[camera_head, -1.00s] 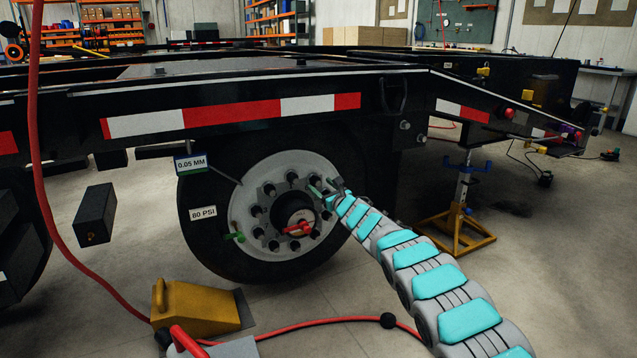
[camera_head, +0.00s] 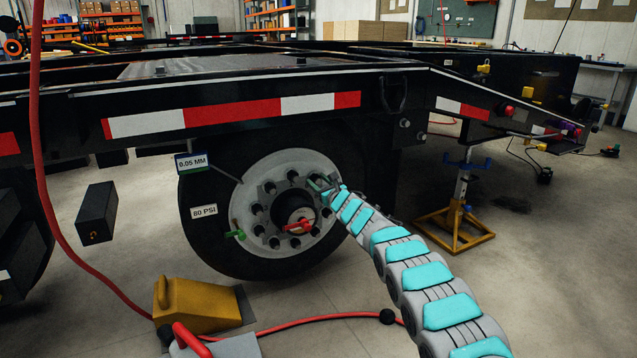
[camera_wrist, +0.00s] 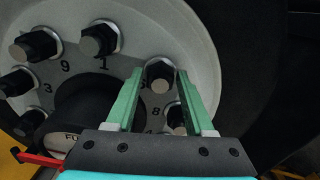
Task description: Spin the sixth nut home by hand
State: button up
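The wheel (camera_head: 290,160) has a pale hub with several dark nuts in a ring around a black center cap. Numbers are printed beside the nuts. In the wrist view, one nut (camera_wrist: 160,75) at the upper right of the ring sits between the green fingertips of my gripper (camera_wrist: 160,72). A digit beside it is partly covered by the left finger. The fingers stand apart, one on each side of this nut; I cannot tell whether they touch it. In the head view my gripper (camera_head: 322,184) is at the hub's upper right, its fingertips small there.
A red handle (camera_head: 298,227) crosses the center cap and a green clip (camera_head: 235,235) sits at the hub's left. A yellow chock (camera_head: 200,305) and a red hose (camera_head: 330,318) lie in front. A jack stand (camera_head: 457,228) stands at right. The trailer frame (camera_head: 250,85) overhangs the wheel.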

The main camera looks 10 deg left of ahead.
grip_shut()
jog(key=shift+m, duration=0.3)
